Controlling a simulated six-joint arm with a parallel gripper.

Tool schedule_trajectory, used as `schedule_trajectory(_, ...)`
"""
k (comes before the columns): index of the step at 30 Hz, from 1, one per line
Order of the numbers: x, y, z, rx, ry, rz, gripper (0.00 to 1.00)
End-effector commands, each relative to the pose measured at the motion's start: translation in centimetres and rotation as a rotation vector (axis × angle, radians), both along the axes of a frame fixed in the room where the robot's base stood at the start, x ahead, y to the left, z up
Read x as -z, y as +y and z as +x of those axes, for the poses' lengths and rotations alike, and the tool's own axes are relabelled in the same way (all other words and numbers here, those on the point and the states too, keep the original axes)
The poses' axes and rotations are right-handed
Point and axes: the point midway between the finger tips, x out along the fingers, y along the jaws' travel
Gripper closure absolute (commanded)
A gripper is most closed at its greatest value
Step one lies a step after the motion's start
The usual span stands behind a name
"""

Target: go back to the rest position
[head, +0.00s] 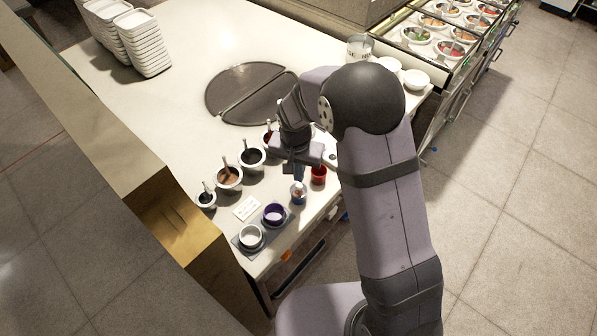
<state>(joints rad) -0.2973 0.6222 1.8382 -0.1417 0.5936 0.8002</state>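My gripper (296,170) points down over the front part of the counter (185,60), above a small blue and white cup (298,193). A thin bluish upright piece shows between the gripper and this cup. I cannot tell whether the fingers hold it or are open or shut. A red cup (319,176) stands just right of the blue one. My arm covers the counter to the right of the gripper.
Several sauce wells with utensils, including a brown one (229,177) and a dark one (252,158), stand left of the gripper. A purple bowl (274,214) and a white bowl (251,236) are near the front edge. Stacked white dishes (146,45) stand at the back left.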

Motion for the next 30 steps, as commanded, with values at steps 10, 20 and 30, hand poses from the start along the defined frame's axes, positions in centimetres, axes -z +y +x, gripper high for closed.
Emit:
schedule_trajectory(10,1.1,0.0,0.0,0.0,0.0,0.0,1.0)
schedule_trajectory(20,1.9,0.0,0.0,0.0,0.0,-0.001,1.0)
schedule_trajectory(30,2.9,0.0,0.0,0.0,0.0,0.0,1.0)
